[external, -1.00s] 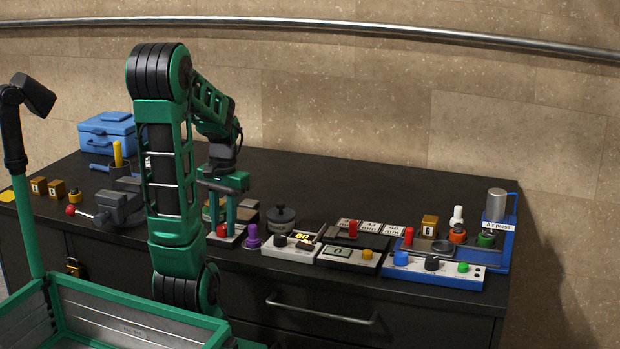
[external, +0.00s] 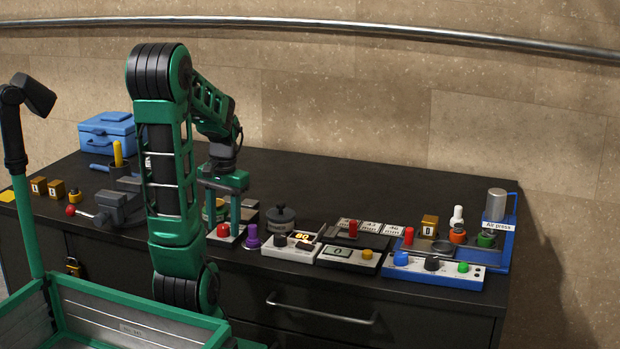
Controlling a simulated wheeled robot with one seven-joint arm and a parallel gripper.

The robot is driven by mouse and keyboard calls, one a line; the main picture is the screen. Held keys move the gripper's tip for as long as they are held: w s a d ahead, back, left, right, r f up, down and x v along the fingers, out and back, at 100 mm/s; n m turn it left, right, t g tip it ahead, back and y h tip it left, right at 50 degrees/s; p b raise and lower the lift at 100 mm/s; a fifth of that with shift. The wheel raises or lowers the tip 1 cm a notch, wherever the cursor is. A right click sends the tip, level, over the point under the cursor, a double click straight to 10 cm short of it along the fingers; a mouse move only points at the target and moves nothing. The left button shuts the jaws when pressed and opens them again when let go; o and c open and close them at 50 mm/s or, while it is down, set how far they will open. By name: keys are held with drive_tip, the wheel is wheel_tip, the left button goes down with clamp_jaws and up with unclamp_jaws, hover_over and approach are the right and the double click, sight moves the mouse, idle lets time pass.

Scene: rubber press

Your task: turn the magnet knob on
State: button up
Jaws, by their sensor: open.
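My gripper (external: 222,208) points down over a small device (external: 230,239) with a white front, left of the table's middle. Its green fingers are apart, and the left one is partly hidden by my arm. A red knob (external: 223,230) sits at the front of this device, just below and in front of the fingers. I cannot tell whether they touch anything on the device. No label for a magnet can be read, so I cannot tell for sure which knob is the magnet knob or how it is turned.
A purple knob-shaped piece (external: 252,237) and a dark round weight (external: 281,217) stand close on the right. Panels with displays and the blue air press (external: 500,241) lie further right. A grey vise (external: 122,205) stands left.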

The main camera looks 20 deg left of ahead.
sight(220, 226)
wheel_tip(220, 226, up, 11)
drive_tip(key=shift+d+f, duration=0.15)
drive_tip(key=shift+d, duration=0.2)
drive_tip(key=shift+a, duration=0.1)
drive_tip(key=f+n, duration=0.1)
drive_tip(key=f, duration=0.2)
drive_tip(key=f+n, duration=0.1)
drive_tip(key=f, duration=0.3)
drive_tip(key=a+f+n+h, duration=0.1)
drive_tip(key=f, duration=0.2)
drive_tip(key=shift+s+f, duration=0.1)
drive_tip(key=shift+f, duration=0.15)
idle(0.3)
drive_tip(key=c, duration=1.1)
drive_tip(key=shift+n, duration=0.3)
